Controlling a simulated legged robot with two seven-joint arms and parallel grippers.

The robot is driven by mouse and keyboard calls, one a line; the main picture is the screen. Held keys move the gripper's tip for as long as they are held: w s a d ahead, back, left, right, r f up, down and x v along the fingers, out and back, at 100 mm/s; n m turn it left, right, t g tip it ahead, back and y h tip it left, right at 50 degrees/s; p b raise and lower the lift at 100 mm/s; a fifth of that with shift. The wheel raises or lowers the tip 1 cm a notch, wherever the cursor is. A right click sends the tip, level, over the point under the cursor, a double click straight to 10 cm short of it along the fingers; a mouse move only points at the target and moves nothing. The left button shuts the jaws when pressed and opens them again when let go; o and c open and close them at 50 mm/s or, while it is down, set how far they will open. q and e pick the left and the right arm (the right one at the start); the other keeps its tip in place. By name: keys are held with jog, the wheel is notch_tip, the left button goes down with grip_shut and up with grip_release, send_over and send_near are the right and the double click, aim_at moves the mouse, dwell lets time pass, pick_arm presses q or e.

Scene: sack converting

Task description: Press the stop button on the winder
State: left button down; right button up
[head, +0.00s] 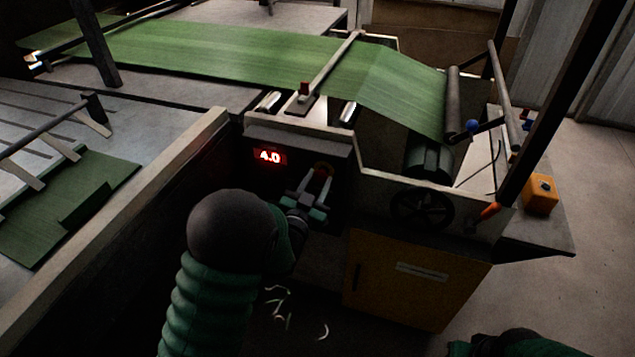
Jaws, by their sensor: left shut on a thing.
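My left arm reaches in from below, and my left gripper (312,190) is at the panel. The picture is too dark to tell how far the button is pushed in. My right arm shows only at the bottom right edge, with a bit of its gripper (459,348); its fingers cannot be made out.
A green web (220,55) runs over the machine to the roller on the right. A black handwheel (422,208), an orange-handled lever (489,210) and a yellow box with a dark button (541,194) are to the right. A long rail (120,230) is at left.

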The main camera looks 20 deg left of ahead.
pick_arm(q)
jog(key=shift+w+f, duration=0.2)
jog(key=shift+w, duration=0.1)
jog(key=shift+r, duration=0.1)
jog(key=c, duration=1.4)
grip_release()
jog(key=o, duration=0.5)
jog(key=shift+w, duration=0.2)
jog(key=shift+c, duration=0.2)
jog(key=shift+s, duration=0.1)
